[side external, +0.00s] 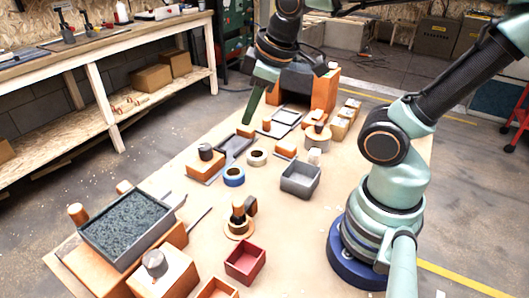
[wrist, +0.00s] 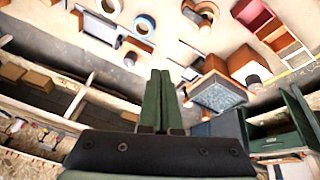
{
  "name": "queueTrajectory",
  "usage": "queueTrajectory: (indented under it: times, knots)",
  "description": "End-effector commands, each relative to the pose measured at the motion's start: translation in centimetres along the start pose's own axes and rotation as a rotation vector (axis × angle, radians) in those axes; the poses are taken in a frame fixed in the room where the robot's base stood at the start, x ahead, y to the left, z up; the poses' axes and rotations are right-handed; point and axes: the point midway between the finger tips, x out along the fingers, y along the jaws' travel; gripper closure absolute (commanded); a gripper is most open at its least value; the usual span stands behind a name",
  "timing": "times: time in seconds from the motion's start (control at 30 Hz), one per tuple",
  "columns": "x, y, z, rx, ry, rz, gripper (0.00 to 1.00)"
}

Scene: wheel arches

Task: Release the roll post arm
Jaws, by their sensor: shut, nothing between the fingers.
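My gripper (side external: 252,107) is shut and empty, its green fingers pressed together and pointing down above the back left part of the board. In the wrist view the fingers (wrist: 159,98) also lie side by side with nothing between them. A wooden post with a dark ring and a short side arm (side external: 240,212) stands on a round base at the front middle of the board, well apart from my gripper. Another post on a round tan base (side external: 317,133) stands farther back. I cannot tell for sure which is the roll post.
A grey tray of dark granules (side external: 126,222) stands at the front left. A grey open box (side external: 300,180), a blue-ringed roll (side external: 233,176) and a red box (side external: 245,262) stand on the board (side external: 300,235). An orange arch block (side external: 325,92) stands at the back.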

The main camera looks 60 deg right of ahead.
Motion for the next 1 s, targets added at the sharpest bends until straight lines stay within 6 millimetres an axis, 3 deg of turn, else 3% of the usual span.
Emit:
queueTrajectory:
  times: [0.53, 1.0]
  knots:
    - [2.5, -3.3, 0.7, -1.092, -0.169, -0.245, 1.0]
    - [4.2, -6.1, 1.7, -1.998, -0.132, -0.601, 1.0]
